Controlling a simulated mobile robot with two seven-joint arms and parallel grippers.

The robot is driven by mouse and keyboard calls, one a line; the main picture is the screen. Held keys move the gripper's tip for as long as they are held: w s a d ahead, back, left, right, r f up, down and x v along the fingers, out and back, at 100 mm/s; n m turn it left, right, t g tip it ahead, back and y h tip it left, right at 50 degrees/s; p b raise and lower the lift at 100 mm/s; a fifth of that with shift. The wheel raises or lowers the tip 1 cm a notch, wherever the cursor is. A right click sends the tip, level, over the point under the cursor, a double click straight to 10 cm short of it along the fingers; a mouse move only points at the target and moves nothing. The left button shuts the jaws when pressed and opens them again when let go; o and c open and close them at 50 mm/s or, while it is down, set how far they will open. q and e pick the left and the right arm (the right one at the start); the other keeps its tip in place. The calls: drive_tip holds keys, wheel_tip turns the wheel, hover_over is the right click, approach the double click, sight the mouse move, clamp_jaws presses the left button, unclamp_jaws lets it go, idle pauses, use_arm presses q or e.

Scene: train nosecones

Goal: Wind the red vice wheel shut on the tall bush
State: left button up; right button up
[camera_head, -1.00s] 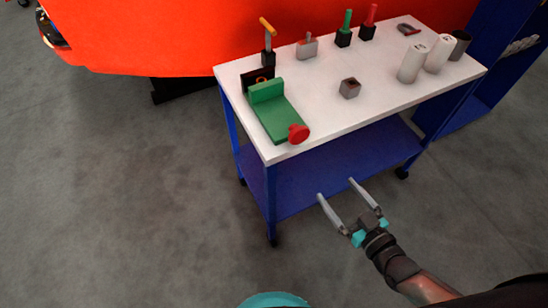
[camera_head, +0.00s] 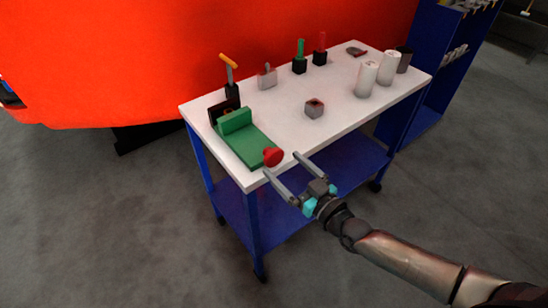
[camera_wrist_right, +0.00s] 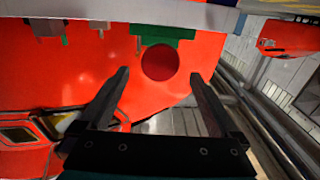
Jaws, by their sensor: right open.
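The green vice (camera_head: 245,139) lies on the left end of the white table top. Its red wheel (camera_head: 273,157) sits at the near end, at the table's front edge. In the right wrist view the red wheel (camera_wrist_right: 160,62) appears as a disc below the green vice (camera_wrist_right: 165,32). My right gripper (camera_head: 282,164) is open and empty, its fingertips close to the wheel. In the wrist view the wheel lies between the lines of the two fingers (camera_wrist_right: 158,76); contact cannot be told. I cannot make out a bush in the vice. My left gripper is out of view.
The white table top (camera_head: 350,125) also holds a small grey block (camera_head: 315,108), white cylinders (camera_head: 367,79), a dark cup (camera_head: 403,60), and green-handled (camera_head: 300,55) and red-handled (camera_head: 320,48) tools. A blue shelf (camera_head: 320,183) lies below. The red train nose (camera_head: 120,70) stands behind.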

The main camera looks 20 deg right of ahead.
sight(276, 158)
drive_tip(key=x, duration=0.3)
drive_tip(key=shift+w+a+b, duration=0.15)
drive_tip(key=shift+w+b, duration=0.2)
drive_tip(key=shift+b, duration=0.05)
drive_tip(key=shift+w+a, duration=0.15)
drive_tip(key=shift+w, duration=0.15)
drive_tip(key=shift+w+a, duration=0.1)
drive_tip(key=shift+w, duration=0.2)
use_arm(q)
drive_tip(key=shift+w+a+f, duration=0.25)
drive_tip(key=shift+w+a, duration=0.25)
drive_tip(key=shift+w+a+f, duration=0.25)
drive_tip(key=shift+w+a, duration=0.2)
use_arm(e)
drive_tip(key=c, duration=1.3)
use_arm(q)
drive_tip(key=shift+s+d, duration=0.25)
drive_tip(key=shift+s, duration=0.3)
use_arm(e)
drive_tip(key=shift+c, duration=0.2)
